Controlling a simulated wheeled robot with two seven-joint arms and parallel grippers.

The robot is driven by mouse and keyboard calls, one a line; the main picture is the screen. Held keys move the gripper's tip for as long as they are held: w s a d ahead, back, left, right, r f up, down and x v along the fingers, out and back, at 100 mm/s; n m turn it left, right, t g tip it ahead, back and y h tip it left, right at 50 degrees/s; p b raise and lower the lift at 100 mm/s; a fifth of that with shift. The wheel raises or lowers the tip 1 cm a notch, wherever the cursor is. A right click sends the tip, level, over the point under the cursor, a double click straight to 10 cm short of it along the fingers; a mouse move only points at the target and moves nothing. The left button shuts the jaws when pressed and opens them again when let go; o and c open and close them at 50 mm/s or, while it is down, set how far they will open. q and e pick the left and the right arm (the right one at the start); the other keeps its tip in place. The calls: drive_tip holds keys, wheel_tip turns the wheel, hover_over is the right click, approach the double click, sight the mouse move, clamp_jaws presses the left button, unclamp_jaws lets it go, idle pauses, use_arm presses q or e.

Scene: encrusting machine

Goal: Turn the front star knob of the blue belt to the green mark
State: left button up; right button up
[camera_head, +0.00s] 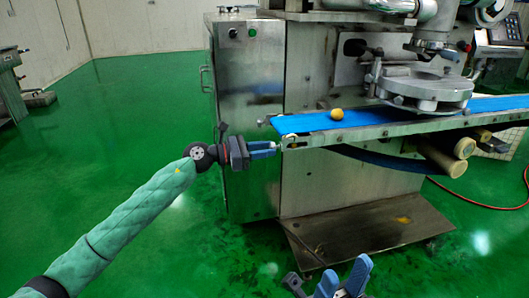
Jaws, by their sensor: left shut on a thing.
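The blue belt (375,117) runs along the front of the steel machine, and its near end is at the left. My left gripper (275,148) reaches in from the left and is shut at the belt's front left end. Its blue fingers are closed on the small front star knob, which they mostly hide. I cannot make out the green mark or how far the knob is turned. My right gripper (346,272) is low at the bottom edge, well away from the belt, with its two blue fingers apart and nothing between them.
A round yellow-orange dough ball (337,114) sits on the belt. A round steel unit (425,88) stands over the belt farther right. A steel base plate (365,230) lies low below the belt.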

use_arm(q)
drive_tip(key=shift+f, duration=0.15)
drive_tip(key=o, duration=1)
drive_tip(key=v, duration=0.8)
drive_tip(key=shift+p, duration=0.35)
